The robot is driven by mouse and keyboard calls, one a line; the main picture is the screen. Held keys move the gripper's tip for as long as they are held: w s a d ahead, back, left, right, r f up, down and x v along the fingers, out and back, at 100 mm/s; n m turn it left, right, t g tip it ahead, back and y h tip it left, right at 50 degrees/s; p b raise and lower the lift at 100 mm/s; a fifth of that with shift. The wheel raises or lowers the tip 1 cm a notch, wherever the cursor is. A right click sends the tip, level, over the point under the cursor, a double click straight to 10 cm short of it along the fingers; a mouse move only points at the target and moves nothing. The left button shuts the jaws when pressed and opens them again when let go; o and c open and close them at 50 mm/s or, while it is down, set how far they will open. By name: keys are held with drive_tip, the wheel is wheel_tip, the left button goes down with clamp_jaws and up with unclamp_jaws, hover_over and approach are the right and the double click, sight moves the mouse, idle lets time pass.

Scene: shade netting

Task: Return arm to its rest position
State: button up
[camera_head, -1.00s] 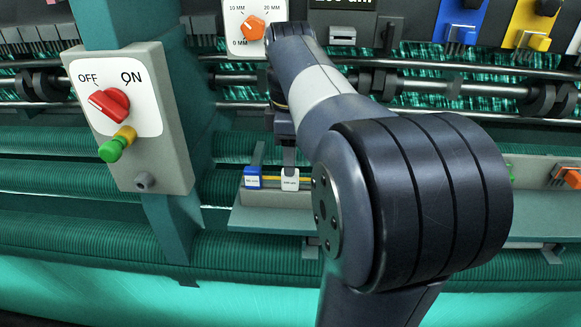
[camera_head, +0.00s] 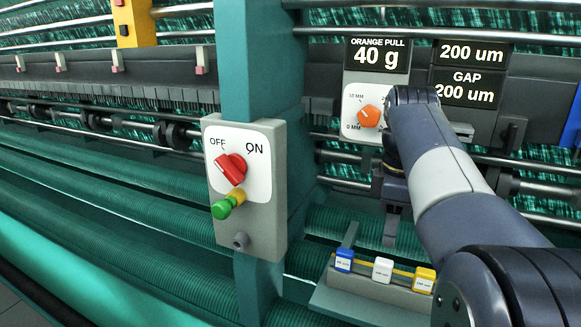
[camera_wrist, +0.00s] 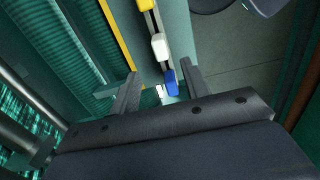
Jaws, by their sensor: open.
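My gripper (camera_wrist: 160,82) is open, with its two fingers spread apart in the wrist view. It appears empty. Below and between the fingers in the wrist view are a blue block (camera_wrist: 171,82) and a white block (camera_wrist: 160,46) on a narrow rail; I cannot tell how far below they are. In the head view my arm reaches in from the lower right, bends at the orange dial and points down. The fingers show only partly there, above the small tray (camera_head: 350,300) with the blue (camera_head: 344,260), white (camera_head: 382,269) and yellow (camera_head: 423,280) blocks.
A grey switch box (camera_head: 262,215) with a red knob (camera_head: 230,168) and green-tipped stub stands on a teal post left of my arm. Behind my arm are an orange dial (camera_head: 369,116) and black displays reading 40 g and 200 um (camera_head: 471,53). Rollers and netting run across the machine.

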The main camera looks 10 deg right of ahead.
sight(385, 261)
wheel_tip(385, 261, down, 9)
drive_tip(key=shift+r, duration=0.2)
idle(0.6)
wheel_tip(385, 261, up, 11)
wheel_tip(385, 261, down, 12)
drive_tip(key=shift+r, duration=0.1)
wheel_tip(385, 261, up, 4)
drive_tip(key=shift+f+p, duration=0.15)
drive_tip(key=shift+p, duration=0.7)
drive_tip(key=shift+r, duration=0.5)
drive_tip(key=shift+a+r, duration=0.1)
